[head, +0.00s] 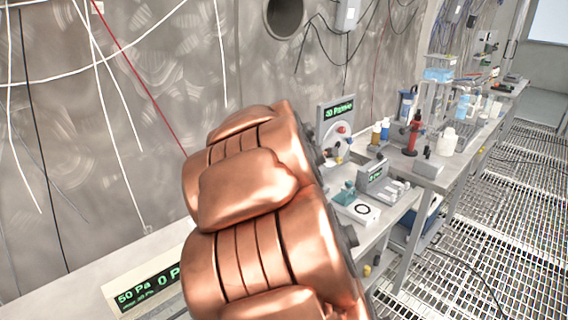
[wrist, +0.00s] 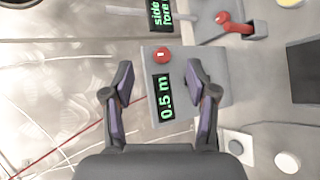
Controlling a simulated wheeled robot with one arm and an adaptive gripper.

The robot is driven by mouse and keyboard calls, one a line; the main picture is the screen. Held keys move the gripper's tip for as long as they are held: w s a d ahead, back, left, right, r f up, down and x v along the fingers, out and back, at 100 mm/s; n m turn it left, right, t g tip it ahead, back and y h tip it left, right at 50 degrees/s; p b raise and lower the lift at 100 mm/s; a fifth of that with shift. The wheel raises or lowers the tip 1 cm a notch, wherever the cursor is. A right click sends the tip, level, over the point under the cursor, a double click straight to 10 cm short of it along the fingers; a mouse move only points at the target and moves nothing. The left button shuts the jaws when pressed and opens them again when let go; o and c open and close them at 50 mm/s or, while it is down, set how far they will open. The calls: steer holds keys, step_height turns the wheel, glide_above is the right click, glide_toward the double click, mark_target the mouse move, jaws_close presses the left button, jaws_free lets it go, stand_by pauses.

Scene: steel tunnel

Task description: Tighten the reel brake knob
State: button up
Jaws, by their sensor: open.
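I cannot tell for sure that this is the reel brake knob. My gripper (wrist: 160,80) is open and empty. Its two dark fingers frame the panel, one on each side of the display, and the red knob lies just beyond the fingertips. How far the fingers are from the panel is unclear. In the head view, my copper-coloured arm hides the gripper.
In the head view, a bench (head: 425,172) with bottles and instruments runs along the wall. Grating floor (head: 500,210) at right is mostly clear.

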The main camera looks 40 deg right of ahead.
steer(key=w+d+n+t, duration=0.4)
steer(key=d+n, duration=0.3)
steer(key=n, duration=0.2)
step_height(320, 180, down, 7)
steer(key=s+a+n+t+y+b, duration=0.2)
steer(key=n+t+y, duration=0.3)
steer(key=n+y, duration=0.6)
steer(key=w+n+h+p, duration=0.1)
steer(key=w+n+p, duration=0.1)
steer(key=w, duration=0.5)
steer(key=shift+w+d+h+p, duration=0.3)
steer(key=shift+d+h, duration=0.1)
steer(key=shift+f, duration=0.1)
steer(key=shift+c, duration=0.2)
jaws_close()
